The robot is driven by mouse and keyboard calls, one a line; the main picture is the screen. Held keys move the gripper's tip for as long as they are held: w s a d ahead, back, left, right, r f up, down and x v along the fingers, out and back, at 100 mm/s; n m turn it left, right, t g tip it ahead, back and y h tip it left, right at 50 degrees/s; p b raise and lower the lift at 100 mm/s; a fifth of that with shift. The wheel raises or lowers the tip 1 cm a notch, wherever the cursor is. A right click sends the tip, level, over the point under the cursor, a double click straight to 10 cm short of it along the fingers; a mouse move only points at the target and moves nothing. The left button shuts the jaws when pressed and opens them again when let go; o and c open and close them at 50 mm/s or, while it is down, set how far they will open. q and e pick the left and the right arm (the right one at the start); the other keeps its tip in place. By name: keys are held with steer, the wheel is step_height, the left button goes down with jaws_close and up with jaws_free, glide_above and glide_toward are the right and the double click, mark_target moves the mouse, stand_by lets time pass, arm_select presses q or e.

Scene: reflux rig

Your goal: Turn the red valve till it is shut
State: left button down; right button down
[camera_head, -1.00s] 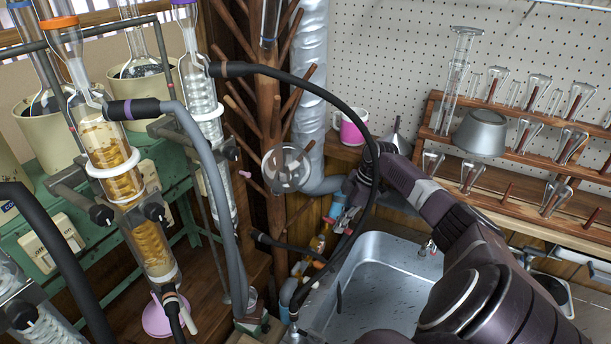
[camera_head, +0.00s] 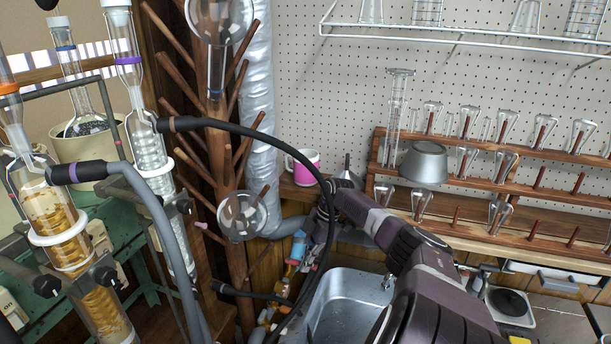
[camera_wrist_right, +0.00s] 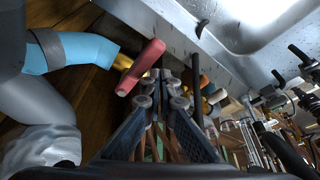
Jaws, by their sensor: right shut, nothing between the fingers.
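The red valve's handle (camera_wrist_right: 141,68) shows in the right wrist view as a slanted red bar beside a brass-coloured fitting (camera_wrist_right: 122,62) and a light blue pipe (camera_wrist_right: 82,50). My right gripper (camera_wrist_right: 167,82) is shut and empty, its fingertips just right of the handle; I cannot tell whether they touch it. In the head view my right gripper (camera_head: 308,243) reaches down beside the sink, in front of the wooden cabinet. The valve cannot be clearly picked out there among the gripper and hoses. My left gripper is not in view.
A metal sink (camera_head: 345,300) lies right of the gripper. A black hose (camera_head: 262,137) arches close past my right arm. A pink mug (camera_head: 303,167) stands on the ledge behind. Glass condensers (camera_head: 75,240) stand at left, and a wooden glassware rack (camera_head: 470,178) at right.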

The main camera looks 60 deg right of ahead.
step_height(320, 180, up, 10)
stand_by(0.4)
